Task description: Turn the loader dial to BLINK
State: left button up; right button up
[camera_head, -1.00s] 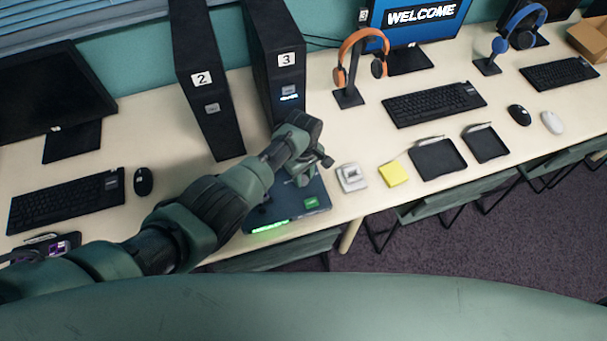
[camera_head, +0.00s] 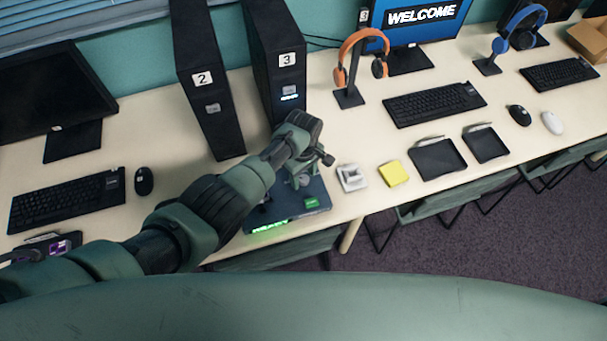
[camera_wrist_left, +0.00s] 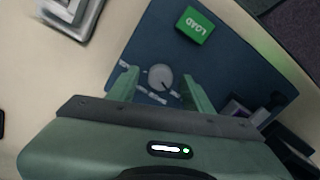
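The loader (camera_head: 318,190) is a flat dark blue box near the front edge of the desk, with a green LOAD button (camera_head: 311,202) and green lit text (camera_head: 270,227) on its front. In the left wrist view, the loader (camera_wrist_left: 235,75) carries a round grey dial (camera_wrist_left: 160,77) with small white labels around it, too small to read. The LOAD button (camera_wrist_left: 195,25) is above it. My left gripper (camera_wrist_left: 160,90) is over the dial with its fingers apart, one on each side. I cannot tell whether they touch it. In the head view my left gripper (camera_head: 304,178) partly hides the loader.
Towers 2 (camera_head: 211,108) and 3 (camera_head: 289,90) stand behind the loader. A small grey device (camera_head: 352,178) and a yellow pad (camera_head: 393,173) lie to its right, then black trays (camera_head: 438,160). An orange headset (camera_head: 356,55) stands further back.

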aim_at(304, 179)
pick_arm(q)
jog(key=shift+r, duration=0.1)
jog(key=shift+d+r, duration=0.1)
jog(key=shift+r, duration=0.25)
notch_tip(304, 179, up, 7)
jog(key=shift+f+p, duration=0.1)
jog(key=shift+p, duration=0.65)
